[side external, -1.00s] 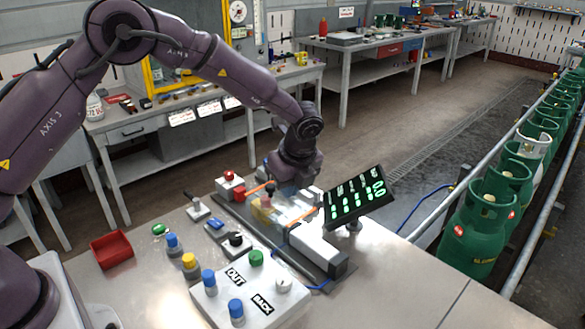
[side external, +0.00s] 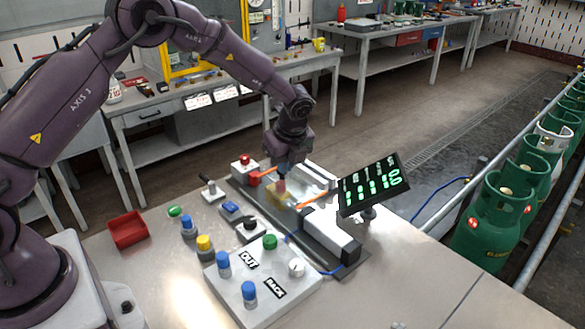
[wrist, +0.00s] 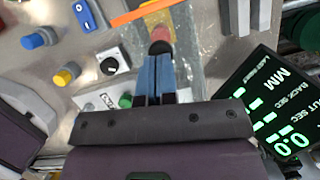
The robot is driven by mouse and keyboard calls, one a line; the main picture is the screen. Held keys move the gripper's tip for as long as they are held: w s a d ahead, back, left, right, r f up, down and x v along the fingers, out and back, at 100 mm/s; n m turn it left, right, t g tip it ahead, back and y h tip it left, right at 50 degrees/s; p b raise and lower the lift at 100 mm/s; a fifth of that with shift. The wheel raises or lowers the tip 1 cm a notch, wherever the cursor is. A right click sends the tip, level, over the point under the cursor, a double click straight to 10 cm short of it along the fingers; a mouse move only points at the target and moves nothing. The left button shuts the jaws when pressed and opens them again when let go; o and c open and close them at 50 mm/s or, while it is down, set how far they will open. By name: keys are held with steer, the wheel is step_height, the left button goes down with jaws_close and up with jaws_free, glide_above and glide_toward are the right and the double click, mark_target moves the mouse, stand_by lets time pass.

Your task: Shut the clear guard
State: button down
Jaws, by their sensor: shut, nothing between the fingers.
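The clear guard (wrist: 190,50) is a see-through panel on the machine bed, with an orange strip (wrist: 140,13) in the wrist view. In the side view two orange strips (side external: 312,199) show at the bed, either side of my gripper (side external: 281,178). In the wrist view my gripper (wrist: 155,75) has its blue fingers together and empty. Their tips are close to a red and yellow piece (wrist: 160,38) at the guard. I cannot tell whether they touch it, nor how far the guard stands open.
A panel with several knobs (side external: 262,262) stands in front of the bed. A lit green display (side external: 370,186) stands to its right. A red tray (side external: 128,230) lies at the left. Switches and coloured buttons (side external: 188,226) stand between them. Bare table lies at the right.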

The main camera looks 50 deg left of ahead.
steer(key=a, duration=0.7)
steer(key=shift+a, duration=0.3)
steer(key=shift+f, duration=0.1)
steer(key=d, duration=0.1)
steer(key=d+r, duration=0.1)
steer(key=d, duration=0.2)
steer(key=shift+s+d+r, duration=0.15)
steer(key=shift+s+r, duration=0.15)
steer(key=shift+r, duration=0.05)
steer(key=v, duration=0.9)
glide_above(271, 174)
steer(key=d, duration=0.3)
steer(key=f, duration=1)
steer(key=shift+s+a, duration=0.2)
steer(key=a, duration=0.2)
steer(key=shift+w+a, duration=0.2)
steer(key=shift+a, duration=0.1)
steer(key=shift+w+a+f, duration=0.15)
steer(key=shift+a, duration=0.5)
